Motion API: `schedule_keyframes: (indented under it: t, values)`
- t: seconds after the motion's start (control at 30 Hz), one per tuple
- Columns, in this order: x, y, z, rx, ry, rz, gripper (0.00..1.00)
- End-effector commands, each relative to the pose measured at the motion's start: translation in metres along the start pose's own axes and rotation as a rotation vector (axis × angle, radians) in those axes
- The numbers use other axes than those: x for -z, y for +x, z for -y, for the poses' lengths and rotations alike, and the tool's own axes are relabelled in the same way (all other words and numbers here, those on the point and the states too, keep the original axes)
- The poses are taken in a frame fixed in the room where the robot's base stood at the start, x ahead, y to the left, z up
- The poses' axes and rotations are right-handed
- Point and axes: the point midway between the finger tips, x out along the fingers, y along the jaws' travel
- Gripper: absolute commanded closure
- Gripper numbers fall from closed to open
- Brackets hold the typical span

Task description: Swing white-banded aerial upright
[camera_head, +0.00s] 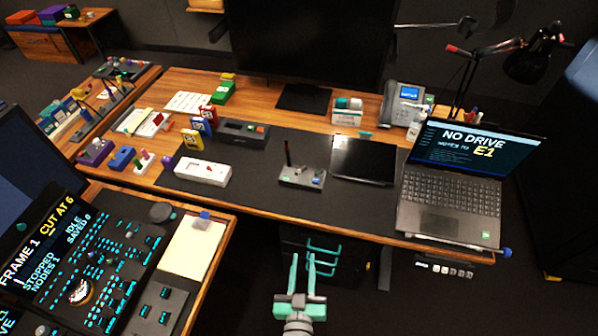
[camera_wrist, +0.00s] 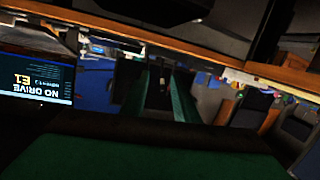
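My gripper (camera_head: 298,262) is in front of the desk, below and apart from the device. Its two teal fingers are spread, with nothing visible between them. In the wrist view the fingers (camera_wrist: 162,88) also stand apart; the aerial cannot be made out there.
A laptop (camera_head: 450,200) stands right of the device, with a black tablet-like slab (camera_head: 363,160) between. A white box (camera_head: 202,172) and a dark box (camera_head: 243,132) lie left. A control console (camera_head: 90,265) fills the lower left. The mat before the device is clear.

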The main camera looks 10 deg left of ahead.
Motion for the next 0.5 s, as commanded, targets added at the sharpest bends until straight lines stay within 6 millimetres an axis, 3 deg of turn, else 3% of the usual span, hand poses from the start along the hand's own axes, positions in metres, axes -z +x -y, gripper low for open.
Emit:
schedule_keyframes:
  t: [0.03,0.3,0.5]
  values:
    - [0.007,0.021,0.004,-0.001,-0.007,-0.017,0.72]
    - [0.049,0.111,0.02,-0.035,-0.027,-0.085,0.72]
    - [0.08,0.152,0.029,-0.063,-0.026,-0.125,0.72]
